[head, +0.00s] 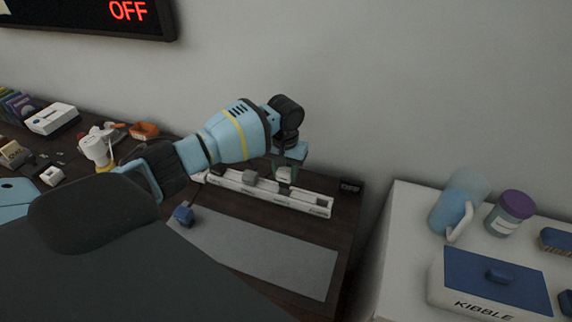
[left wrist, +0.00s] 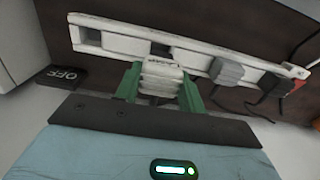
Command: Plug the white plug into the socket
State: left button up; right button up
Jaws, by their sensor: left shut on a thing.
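The white plug (head: 284,175) is between the green fingers of my left gripper (head: 286,166), which is shut on it. In the left wrist view the plug (left wrist: 161,76) shows between the fingertips of the left gripper (left wrist: 162,88). The long white power strip (head: 231,187) lies on the dark desk, right below the plug. In the left wrist view the strip (left wrist: 120,41) runs behind the plug, with dark socket openings beside and beyond it. Whether the plug's prongs touch or enter a socket is hidden. My right gripper is not in view.
A grey plug (left wrist: 228,72) sits in the strip close beside the white plug. A black OFF block (head: 350,187) stands past the strip's right end. A white cabinet (head: 403,225) with jars is at right.

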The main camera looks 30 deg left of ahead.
aim_at(285, 184)
pick_arm(q)
jog(key=shift+f, duration=0.75)
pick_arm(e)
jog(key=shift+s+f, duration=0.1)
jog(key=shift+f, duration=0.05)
pick_arm(q)
jog(key=shift+r+p, duration=0.1)
jog(key=shift+p, duration=0.35)
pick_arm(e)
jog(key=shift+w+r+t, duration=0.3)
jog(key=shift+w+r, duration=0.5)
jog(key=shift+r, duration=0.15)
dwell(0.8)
pick_arm(q)
jog(key=shift+f+b, duration=0.5)
jog(key=shift+f, duration=1.6)
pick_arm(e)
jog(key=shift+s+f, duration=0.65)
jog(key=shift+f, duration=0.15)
pick_arm(q)
jog(key=o, duration=1.1)
jog(key=shift+c, duration=0.2)
jog(key=shift+r, duration=0.1)
notch_tip(285, 184, up, 7)
jog(key=shift+f+p, duration=0.1)
jog(key=shift+p, duration=0.45)
jog(key=shift+r, duration=0.4)
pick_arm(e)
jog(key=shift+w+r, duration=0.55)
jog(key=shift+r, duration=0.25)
